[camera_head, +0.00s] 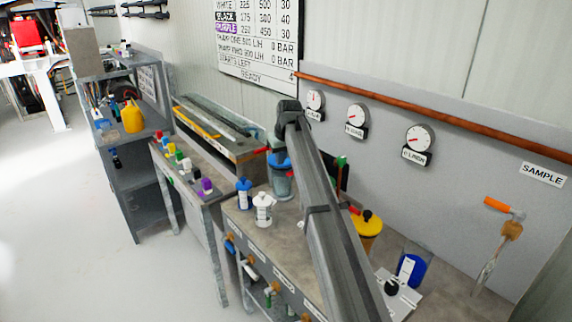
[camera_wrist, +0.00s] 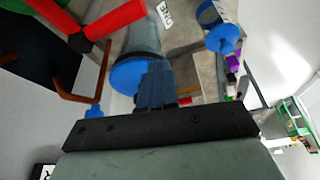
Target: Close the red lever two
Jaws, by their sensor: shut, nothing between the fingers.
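A red T-shaped lever with a dark hub (camera_wrist: 112,20) shows at the upper left of the wrist view. No number on it is readable, so I cannot tell whether it is lever two. A small red piece (camera_head: 355,211) shows beside my arm in the head view, mostly hidden. My gripper (camera_wrist: 156,72) is shut and empty, with its fingers in front of a blue round part (camera_wrist: 127,76) and to the lower right of the red lever. I cannot tell whether they touch anything. In the head view my arm hides the fingers.
A blue-lidded clear container (camera_head: 281,184), a white bottle (camera_head: 263,209) and a yellow container (camera_head: 368,232) stand on the bench around my arm. A blue container (camera_head: 412,268) stands farther right. Gauges (camera_head: 356,116) and a copper pipe (camera_head: 440,110) line the wall.

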